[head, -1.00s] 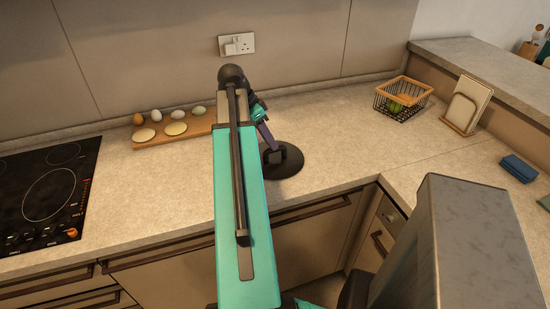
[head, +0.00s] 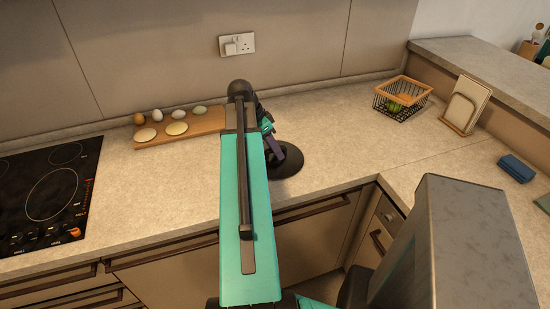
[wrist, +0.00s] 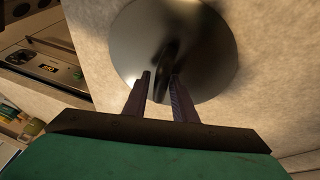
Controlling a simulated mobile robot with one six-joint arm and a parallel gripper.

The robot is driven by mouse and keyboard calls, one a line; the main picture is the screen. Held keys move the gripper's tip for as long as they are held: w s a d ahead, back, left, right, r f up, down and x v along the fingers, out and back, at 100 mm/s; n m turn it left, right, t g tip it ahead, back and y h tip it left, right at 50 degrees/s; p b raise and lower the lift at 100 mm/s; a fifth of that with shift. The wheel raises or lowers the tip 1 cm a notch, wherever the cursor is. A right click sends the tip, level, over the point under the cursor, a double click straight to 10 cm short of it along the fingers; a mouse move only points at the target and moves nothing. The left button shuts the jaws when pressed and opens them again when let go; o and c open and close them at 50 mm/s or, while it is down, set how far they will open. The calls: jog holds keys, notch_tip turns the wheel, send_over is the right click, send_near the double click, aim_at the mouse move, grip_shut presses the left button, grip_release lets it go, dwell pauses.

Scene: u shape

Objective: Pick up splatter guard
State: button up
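The splatter guard (head: 288,166) is a dark round disc with an upright handle, lying flat on the counter behind my arm. In the wrist view its grey disc (wrist: 205,45) fills the top middle. Its dark handle (wrist: 163,72) stands up from the centre. My gripper (wrist: 161,77) is open, with its two fingers apart. The fingertips lie on either side of the handle in the picture; I cannot tell whether they touch it. In the head view my gripper (head: 277,147) is at the handle, and my arm hides part of the disc.
A wooden board (head: 170,136) with eggs and pale round pieces lies left, near the black hob (head: 45,190). A wire basket (head: 402,98), a board rack (head: 465,105) and blue cloth (head: 517,168) stand right. The counter right of the guard is clear.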

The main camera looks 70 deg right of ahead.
grip_shut()
jog(key=shift+r, duration=0.1)
jog(key=shift+r+b, duration=1.1)
jog(key=shift+r, duration=3.8)
